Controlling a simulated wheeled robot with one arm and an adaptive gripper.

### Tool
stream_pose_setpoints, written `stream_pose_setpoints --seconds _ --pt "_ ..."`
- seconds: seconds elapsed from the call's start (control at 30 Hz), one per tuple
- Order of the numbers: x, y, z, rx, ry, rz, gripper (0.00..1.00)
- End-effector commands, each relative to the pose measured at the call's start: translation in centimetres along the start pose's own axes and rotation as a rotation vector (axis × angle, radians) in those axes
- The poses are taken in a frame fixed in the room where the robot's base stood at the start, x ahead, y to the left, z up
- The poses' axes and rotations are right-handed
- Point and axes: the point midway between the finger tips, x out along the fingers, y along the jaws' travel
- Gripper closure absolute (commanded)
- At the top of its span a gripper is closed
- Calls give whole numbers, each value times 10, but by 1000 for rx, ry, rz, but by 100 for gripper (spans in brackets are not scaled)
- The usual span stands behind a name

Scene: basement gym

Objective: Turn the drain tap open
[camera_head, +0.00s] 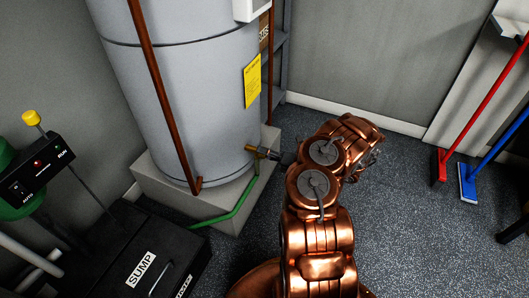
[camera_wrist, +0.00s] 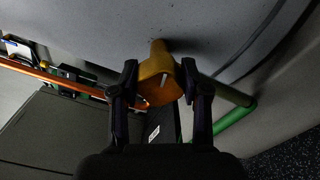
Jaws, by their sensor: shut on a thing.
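The brass drain tap (camera_head: 262,153) sticks out low on the side of the grey tank (camera_head: 185,100). In the wrist view, the tap's yellow-brass handle (camera_wrist: 157,72) sits between the two dark fingers of my gripper (camera_wrist: 159,76), which are shut on it. A small pale pin shows on the handle's face. In the head view my copper-coloured arm reaches in from below and its wrist hides most of my gripper. A green hose (camera_head: 236,208) runs down from the tap; its end by the tap shows in the wrist view (camera_wrist: 234,117).
The tank stands on a concrete plinth (camera_head: 165,188). A rust-red pipe (camera_head: 163,90) runs down its front. A black box marked SUMP (camera_head: 125,255) is at lower left. Red (camera_head: 440,165) and blue (camera_head: 468,183) brooms lean at right. Speckled floor right of my arm is clear.

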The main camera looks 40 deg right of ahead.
Motion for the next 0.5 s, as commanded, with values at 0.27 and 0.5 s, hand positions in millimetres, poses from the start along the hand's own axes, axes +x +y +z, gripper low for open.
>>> stream_pose_setpoints --seconds 0.27,0.5 --pt "0 0 0 147 1 0 89" --pt "1 0 0 204 0 0 89"
